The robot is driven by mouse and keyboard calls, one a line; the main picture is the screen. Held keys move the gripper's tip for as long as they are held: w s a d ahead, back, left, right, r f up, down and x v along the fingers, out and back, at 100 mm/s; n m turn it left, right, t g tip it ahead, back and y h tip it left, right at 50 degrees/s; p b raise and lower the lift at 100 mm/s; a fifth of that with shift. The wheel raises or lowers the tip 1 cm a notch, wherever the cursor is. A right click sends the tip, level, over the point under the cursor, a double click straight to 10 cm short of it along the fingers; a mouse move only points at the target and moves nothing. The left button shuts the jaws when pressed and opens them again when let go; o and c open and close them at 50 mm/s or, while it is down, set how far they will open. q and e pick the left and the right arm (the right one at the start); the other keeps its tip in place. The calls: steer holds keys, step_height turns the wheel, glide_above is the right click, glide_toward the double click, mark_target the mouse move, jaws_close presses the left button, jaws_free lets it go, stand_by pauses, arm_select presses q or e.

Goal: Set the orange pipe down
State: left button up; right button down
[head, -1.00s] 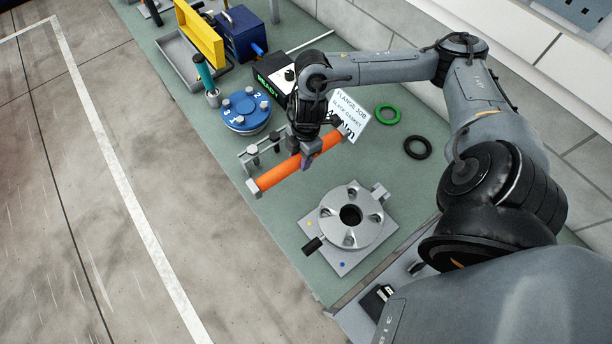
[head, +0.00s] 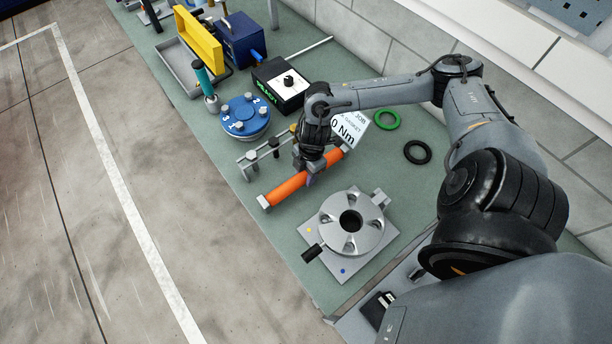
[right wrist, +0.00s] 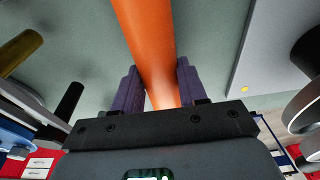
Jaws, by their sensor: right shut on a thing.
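The orange pipe (head: 287,190) is a long tube with grey end fittings. It lies slantwise at the bench's near-left edge, between the bolt rack and the round grey fixture. My right gripper (head: 309,178) is over its middle, pointing down. In the right wrist view the orange pipe (right wrist: 150,45) runs between the two purple fingers of my right gripper (right wrist: 158,88), which are shut on it. Whether the pipe touches the bench or hangs just above it, I cannot tell. My left gripper is in neither view.
A grey round fixture (head: 373,234) on a square plate stands to the right. Green (head: 387,119) and black (head: 417,152) rings lie behind. Bare green bench (head: 307,265) shows in front.

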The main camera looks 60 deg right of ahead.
steer(key=shift+f, duration=1.1)
steer(key=c, duration=0.6)
jaws_free()
steer(key=shift+f, duration=0.1)
steer(key=r, duration=0.3)
steer(key=d+r, duration=0.1)
steer(key=r, duration=0.7)
steer(key=shift+s+d, duration=0.25)
steer(key=shift+s, duration=0.1)
steer(key=shift+r+p, duration=0.3)
steer(key=shift+r, duration=0.25)
